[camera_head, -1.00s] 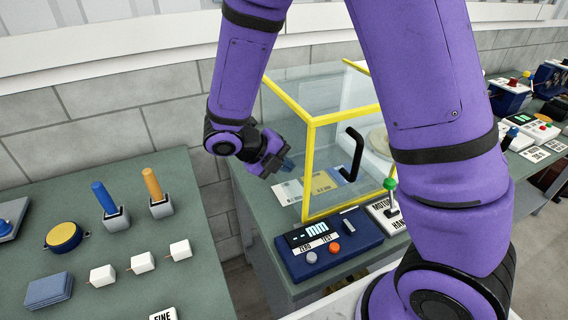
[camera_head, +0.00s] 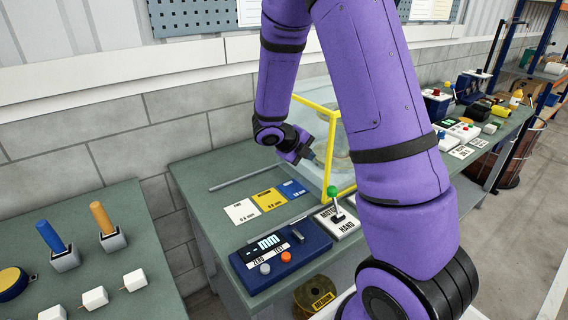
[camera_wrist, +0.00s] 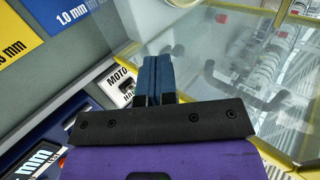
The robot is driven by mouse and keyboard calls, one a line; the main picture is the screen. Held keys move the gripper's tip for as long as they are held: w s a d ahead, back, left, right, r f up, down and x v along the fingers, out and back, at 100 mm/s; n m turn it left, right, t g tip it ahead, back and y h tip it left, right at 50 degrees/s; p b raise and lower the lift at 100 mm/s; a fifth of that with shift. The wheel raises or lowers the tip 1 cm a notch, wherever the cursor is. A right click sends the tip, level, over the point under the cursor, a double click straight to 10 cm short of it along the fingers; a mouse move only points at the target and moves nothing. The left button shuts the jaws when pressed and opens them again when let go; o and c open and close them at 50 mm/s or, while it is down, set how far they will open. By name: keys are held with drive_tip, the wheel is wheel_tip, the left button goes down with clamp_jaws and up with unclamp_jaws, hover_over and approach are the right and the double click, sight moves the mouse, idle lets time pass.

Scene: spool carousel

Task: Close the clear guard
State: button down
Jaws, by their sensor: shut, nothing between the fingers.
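The clear guard (camera_head: 318,89) is a see-through box with yellow edges. In the head view it stands right of the coloured cards, partly hidden behind my arm. In the wrist view its clear panel (camera_wrist: 215,50) and yellow edge (camera_wrist: 292,17) fill the right side, with a dark handle (camera_wrist: 245,85) showing there. My gripper (camera_head: 312,160) is at the guard's left side, close to its yellow front post. In the wrist view the blue fingers of my gripper (camera_wrist: 154,62) are together with nothing between them. I cannot tell whether they touch the panel.
A blue readout box (camera_head: 280,255) and a MOTOR/HAND switch plate (camera_head: 337,222) with a green-knobbed lever stand at the bench's front. White, yellow and blue cards (camera_head: 268,201) lie left of the guard. A metal rail (camera_head: 243,177) runs behind them. A spool (camera_head: 315,296) sits below.

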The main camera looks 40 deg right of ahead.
drive_tip(key=shift+d+r, duration=0.1)
drive_tip(key=shift+d, duration=2.3)
drive_tip(key=shift+a, duration=0.3)
approach(314, 146)
wheel_tip(314, 146, down, 2)
drive_tip(key=a, duration=0.2)
drive_tip(key=shift+a+r, duration=0.1)
drive_tip(key=shift+r, duration=0.1)
